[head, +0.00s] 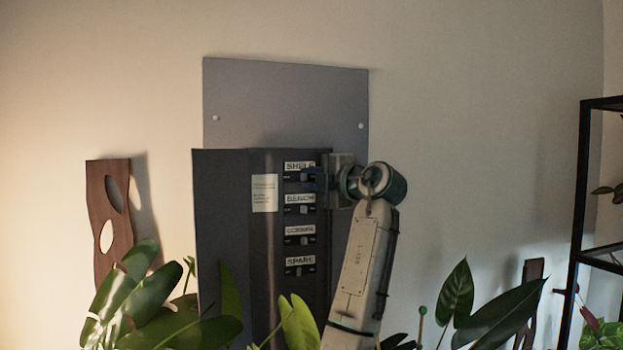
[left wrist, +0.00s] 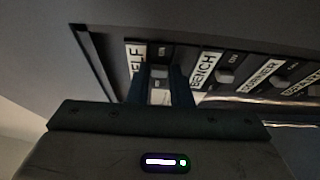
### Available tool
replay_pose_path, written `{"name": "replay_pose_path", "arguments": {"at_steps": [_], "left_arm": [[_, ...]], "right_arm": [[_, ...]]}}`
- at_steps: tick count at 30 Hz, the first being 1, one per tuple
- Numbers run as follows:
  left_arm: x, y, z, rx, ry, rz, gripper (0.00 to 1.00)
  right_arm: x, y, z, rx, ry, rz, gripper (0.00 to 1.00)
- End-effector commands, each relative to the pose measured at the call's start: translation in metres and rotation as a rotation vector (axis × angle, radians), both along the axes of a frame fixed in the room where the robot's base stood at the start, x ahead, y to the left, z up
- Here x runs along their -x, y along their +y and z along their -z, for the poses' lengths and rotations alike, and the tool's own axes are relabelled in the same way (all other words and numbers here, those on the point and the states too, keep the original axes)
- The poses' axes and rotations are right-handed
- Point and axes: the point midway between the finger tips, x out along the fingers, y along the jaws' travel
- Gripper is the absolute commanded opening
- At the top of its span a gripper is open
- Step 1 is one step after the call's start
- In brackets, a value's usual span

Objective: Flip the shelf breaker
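The breaker panel hangs on the wall in the head view, its dark door (head: 222,240) swung open to the left. The shelf breaker (head: 290,178) is the top one in the column, under a white SHELF label. My left gripper (head: 312,178) reaches it from the right, its fingers level with the switch. In the left wrist view the shelf breaker's pale toggle (left wrist: 159,72) shows between the two dark fingers of my left gripper (left wrist: 158,85). The fingers stand apart, one on each side; I see no clear contact. They partly cover the SHELF label. My right gripper is not in view.
More breakers sit below, down to the spare breaker (head: 300,271); the bench breaker's toggle (left wrist: 225,76) is close beside one finger. Leafy plants (head: 165,305) fill the front. A black shelf frame (head: 579,200) stands right.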

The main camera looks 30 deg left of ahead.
Motion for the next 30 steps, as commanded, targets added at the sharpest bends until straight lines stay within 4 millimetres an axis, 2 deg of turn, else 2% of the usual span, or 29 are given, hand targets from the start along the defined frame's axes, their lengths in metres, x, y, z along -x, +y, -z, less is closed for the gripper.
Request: {"name": "replay_pose_path", "arguments": {"at_steps": [1, 3, 8, 13, 20, 30], "left_arm": [[0.0, 0.0, 0.0, 0.0, 0.0, 0.0, 0.09], [0.0, 0.0, 0.0, 0.0, 0.0, 0.0, 0.0], [0.0, 0.0, 0.0, 0.0, 0.0, 0.003, 0.0], [0.002, 0.001, 0.003, 0.001, -0.002, 0.035, 0.0], [0.008, 0.003, 0.006, -0.001, -0.005, 0.161, 0.0], [0.018, 0.01, 0.005, -0.001, -0.002, 0.441, 0.0]], "right_arm": [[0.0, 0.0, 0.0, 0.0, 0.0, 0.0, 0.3], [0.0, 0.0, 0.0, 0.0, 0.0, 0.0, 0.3], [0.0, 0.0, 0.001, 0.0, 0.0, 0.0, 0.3], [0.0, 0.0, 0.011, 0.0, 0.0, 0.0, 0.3], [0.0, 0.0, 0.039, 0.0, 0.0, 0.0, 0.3], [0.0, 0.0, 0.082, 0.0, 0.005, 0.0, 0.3]]}}
